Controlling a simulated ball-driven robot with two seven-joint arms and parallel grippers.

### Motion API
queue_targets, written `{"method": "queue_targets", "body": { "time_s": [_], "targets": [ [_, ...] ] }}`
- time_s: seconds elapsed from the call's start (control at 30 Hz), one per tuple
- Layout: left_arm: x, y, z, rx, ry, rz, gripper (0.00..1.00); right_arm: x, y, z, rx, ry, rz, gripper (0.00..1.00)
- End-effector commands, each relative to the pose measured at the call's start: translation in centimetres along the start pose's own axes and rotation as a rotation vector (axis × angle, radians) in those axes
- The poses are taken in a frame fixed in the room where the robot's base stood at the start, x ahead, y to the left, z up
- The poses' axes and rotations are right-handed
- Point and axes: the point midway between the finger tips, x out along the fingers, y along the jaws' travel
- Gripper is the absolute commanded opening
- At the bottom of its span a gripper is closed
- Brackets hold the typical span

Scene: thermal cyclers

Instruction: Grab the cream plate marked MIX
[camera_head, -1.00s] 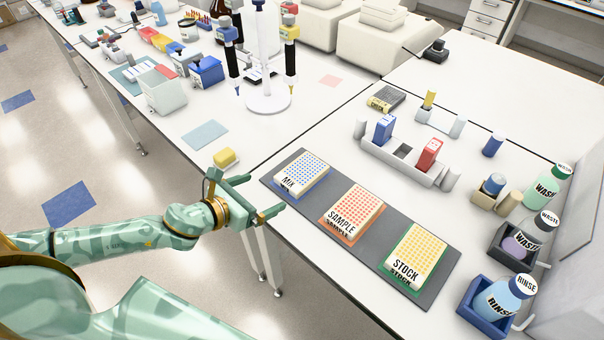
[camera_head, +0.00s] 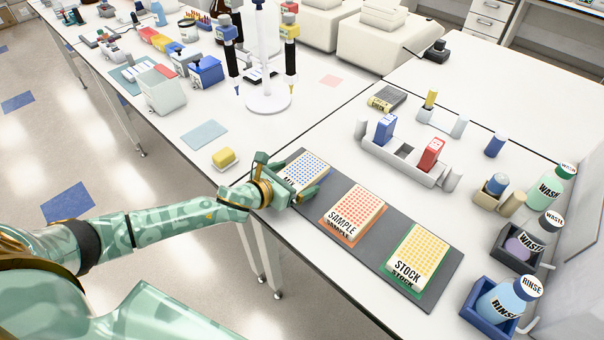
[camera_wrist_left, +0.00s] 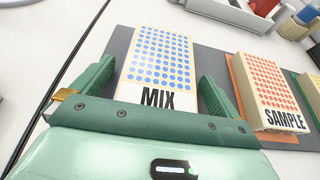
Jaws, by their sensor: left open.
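The cream plate marked MIX (camera_head: 306,170), with blue dots, lies on the left end of the dark grey mat (camera_head: 329,199). It also shows in the left wrist view (camera_wrist_left: 158,62), where its MIX label faces me. My left gripper (camera_head: 296,183) is open, with one finger on each side of the plate's near end. In the wrist view, the fingers (camera_wrist_left: 155,85) show gaps to the plate, and I cannot tell whether either touches it. In the head view the gripper hides part of the label. My right gripper is not in view.
The SAMPLE plate (camera_head: 357,212) with red dots and the STOCK plate (camera_head: 413,257) with yellow dots lie on the same mat to the right. A grey rack (camera_head: 400,157) with blue and red boxes stands behind. A yellow block (camera_head: 224,158) lies left of the gripper.

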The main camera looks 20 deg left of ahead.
Motion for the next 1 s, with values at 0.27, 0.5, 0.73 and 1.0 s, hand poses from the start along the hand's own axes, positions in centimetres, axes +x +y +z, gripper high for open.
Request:
{"method": "queue_targets", "body": {
  "time_s": [0.27, 0.5, 0.73, 1.0],
  "targets": [
    [0.0, 0.0, 0.0, -0.001, -0.001, 0.0, 0.52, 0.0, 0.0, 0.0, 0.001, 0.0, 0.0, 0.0],
    [-0.1, 0.0, 0.2, 0.0, -0.001, 0.0, 0.52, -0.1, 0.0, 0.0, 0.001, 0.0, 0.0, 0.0],
    [-1.1, 0.1, 2.7, 0.003, -0.004, 0.0, 0.52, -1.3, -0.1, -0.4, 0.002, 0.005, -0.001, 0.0],
    [-5.0, -4.4, 8.1, 0.001, -0.006, -0.003, 0.52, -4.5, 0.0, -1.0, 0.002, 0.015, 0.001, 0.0]
  ]
}}
